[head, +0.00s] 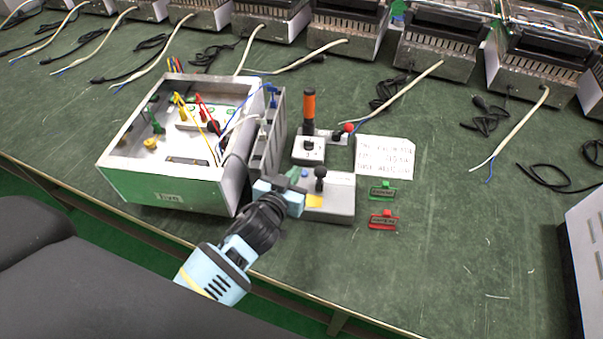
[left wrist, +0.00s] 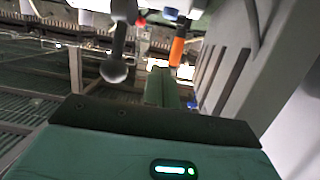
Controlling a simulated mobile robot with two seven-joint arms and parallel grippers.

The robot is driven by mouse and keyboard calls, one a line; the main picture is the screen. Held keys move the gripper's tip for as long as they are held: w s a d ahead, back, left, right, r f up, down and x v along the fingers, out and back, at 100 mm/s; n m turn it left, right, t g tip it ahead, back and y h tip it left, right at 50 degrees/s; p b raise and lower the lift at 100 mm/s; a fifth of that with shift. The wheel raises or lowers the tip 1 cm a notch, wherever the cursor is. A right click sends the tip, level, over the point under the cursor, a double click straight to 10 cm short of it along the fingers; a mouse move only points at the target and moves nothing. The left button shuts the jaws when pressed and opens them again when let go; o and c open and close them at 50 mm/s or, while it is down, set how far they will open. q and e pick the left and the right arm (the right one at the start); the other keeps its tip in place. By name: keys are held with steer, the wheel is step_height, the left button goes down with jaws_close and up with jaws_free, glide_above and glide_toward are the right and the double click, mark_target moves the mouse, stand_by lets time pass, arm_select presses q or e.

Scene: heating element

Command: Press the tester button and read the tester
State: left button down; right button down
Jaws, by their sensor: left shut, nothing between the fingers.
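A low grey box (head: 340,205) with a black ball-topped lever (head: 320,175) and a yellow patch (head: 315,202) stands on the bench. I cannot tell for sure which part is the tester button. My left gripper (head: 302,180) is shut and empty at the box's left side, over its edge. Its body hides part of the box; whether it touches cannot be told. In the left wrist view the shut fingers (left wrist: 160,88) show between the ball lever (left wrist: 116,66) and an orange handle (left wrist: 177,52). My right gripper is not in view. No reading is legible.
An open green-and-white case (head: 165,190) with coloured leads stands close left of my gripper. Behind the grey box is a small white unit (head: 308,150) with an orange handle. A handwritten sheet (head: 385,158), green tag (head: 383,190) and red tag (head: 383,220) lie right.

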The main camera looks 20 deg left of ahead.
arm_select(q)
glide_above(302, 181)
steer(key=shift+s+f, duration=0.3)
steer(key=shift+f, duration=0.25)
step_height(302, 181, down, 3)
steer(key=shift+w+f+b, duration=0.15)
steer(key=shift+b, duration=0.6)
steer(key=shift+f, duration=0.35)
steer(key=shift+f, duration=0.1)
